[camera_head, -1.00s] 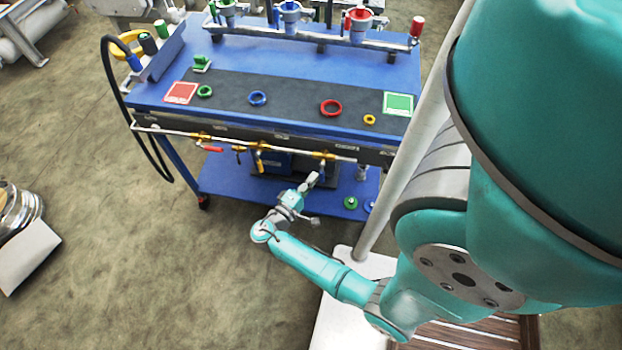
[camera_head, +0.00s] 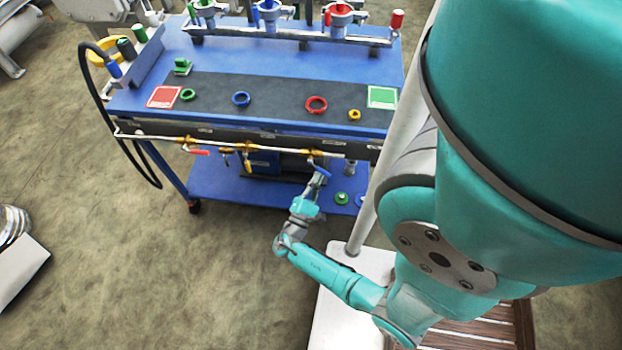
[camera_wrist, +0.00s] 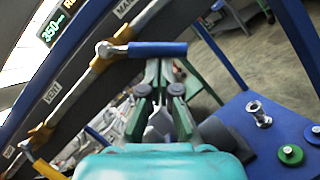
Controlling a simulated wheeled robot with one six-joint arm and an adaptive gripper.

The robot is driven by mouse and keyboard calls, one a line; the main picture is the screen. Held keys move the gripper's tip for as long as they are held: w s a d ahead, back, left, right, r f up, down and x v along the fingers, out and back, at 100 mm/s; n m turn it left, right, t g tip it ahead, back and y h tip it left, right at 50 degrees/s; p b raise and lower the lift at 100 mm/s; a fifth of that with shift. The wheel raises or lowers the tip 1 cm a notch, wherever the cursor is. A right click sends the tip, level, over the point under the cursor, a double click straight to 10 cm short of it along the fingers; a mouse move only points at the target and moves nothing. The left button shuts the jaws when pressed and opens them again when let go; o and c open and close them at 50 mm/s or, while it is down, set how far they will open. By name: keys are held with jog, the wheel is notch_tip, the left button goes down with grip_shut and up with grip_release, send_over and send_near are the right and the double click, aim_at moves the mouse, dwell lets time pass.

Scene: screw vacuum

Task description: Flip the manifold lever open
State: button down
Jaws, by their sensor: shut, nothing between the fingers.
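The manifold lever has a blue handle (camera_wrist: 158,49) on a brass valve (camera_wrist: 106,50) on the pipe below the cart's front edge. In the wrist view the handle lies across the picture, at an angle to the pipe. The lever also shows in the head view (camera_head: 320,166), at the right part of the pipe. My gripper (camera_wrist: 158,68) is shut and empty. Its fingertips are just below the blue handle in the wrist view, close to it; I cannot tell if they touch. In the head view my gripper (camera_head: 318,180) is beneath the lever.
The pipe also carries a yellow lever (camera_head: 247,165) and a red lever (camera_head: 199,153) to the left. Open floor lies left of my arm.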

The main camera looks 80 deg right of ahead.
aim_at(328, 176)
jog(key=shift+s+d+r+n+t+h, duration=0.1)
jog(key=shift+s+r+n+t+h, duration=0.2)
jog(key=shift+s+r+n+t, duration=0.75)
jog(key=shift+s+n+t+h, duration=0.1)
jog(key=shift+n+t+h, duration=0.3)
jog(key=shift+n, duration=1.35)
jog(key=shift+s+d+r+n+t+h, duration=0.1)
jog(key=shift+s+r+n+t+h, duration=0.1)
jog(key=shift+s+r+n+t, duration=0.9)
jog(key=shift+w+f+g, duration=0.4)
jog(key=shift+w+g, duration=0.05)
jog(key=shift+w, duration=0.05)
jog(key=shift+f, duration=0.5)
jog(key=shift+n, duration=0.3)
jog(key=f, duration=0.1)
jog(key=a+f, duration=0.1)
jog(key=f, duration=0.2)
jog(key=shift+a+f, duration=0.15)
jog(key=shift+a, duration=0.2)
jog(key=v, duration=0.7)
jog(key=shift+s, duration=0.45)
jog(key=shift+a+f, duration=0.1)
jog(key=shift+a, duration=0.05)
